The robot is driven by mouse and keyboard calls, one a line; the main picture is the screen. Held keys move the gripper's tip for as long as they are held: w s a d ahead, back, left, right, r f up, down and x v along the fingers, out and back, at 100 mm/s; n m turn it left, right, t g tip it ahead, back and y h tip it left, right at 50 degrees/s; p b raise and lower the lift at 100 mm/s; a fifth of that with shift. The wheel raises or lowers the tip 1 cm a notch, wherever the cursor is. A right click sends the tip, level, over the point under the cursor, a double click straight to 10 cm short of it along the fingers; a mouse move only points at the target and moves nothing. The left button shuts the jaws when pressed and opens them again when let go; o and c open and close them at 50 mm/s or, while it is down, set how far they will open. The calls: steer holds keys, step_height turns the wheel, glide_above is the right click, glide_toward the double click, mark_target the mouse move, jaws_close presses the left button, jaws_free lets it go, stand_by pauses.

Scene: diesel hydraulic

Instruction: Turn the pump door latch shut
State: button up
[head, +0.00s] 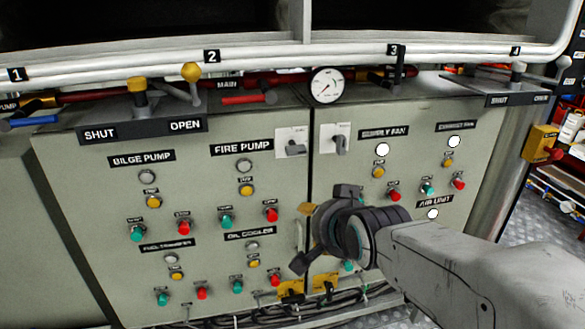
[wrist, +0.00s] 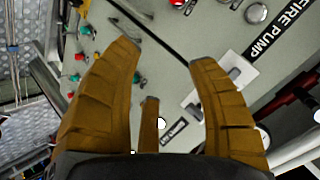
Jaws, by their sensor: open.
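The pump door latch (head: 295,148) is a dark handle on a white plate, at the upper right of the panel with the BILGE PUMP and FIRE PUMP labels. Its handle lies roughly sideways in the head view. In the wrist view its white plate (wrist: 243,70) shows beside the FIRE PUMP label, partly behind the right finger. My gripper (wrist: 165,58) is open, its orange fingers spread with nothing seen between them. In the head view my gripper (head: 308,211) is below and slightly right of the latch, apart from it. Its fingertips are mostly hidden there.
A similar latch (head: 340,143) with its handle pointing down sits across the door seam, on the fan panel. A round gauge (head: 327,86) and white pipes (head: 250,58) run above. Buttons and lamps cover both panels. Dark cables (head: 300,312) lie below.

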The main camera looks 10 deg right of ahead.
mark_target(297, 155)
steer(key=shift+w+r+m+t+b, duration=0.8)
steer(key=shift+w+m+t, duration=0.55)
steer(key=shift+w, duration=1.85)
steer(key=shift+w+r+m+t+b, duration=0.95)
steer(key=shift+w+m, duration=0.7)
steer(key=shift+w, duration=1.6)
steer(key=shift+w+r+m+t+b, duration=0.65)
steer(key=shift+w+m+t, duration=0.75)
steer(key=shift+w, duration=1.8)
steer(key=shift+o, duration=0.2)
jaws_close()
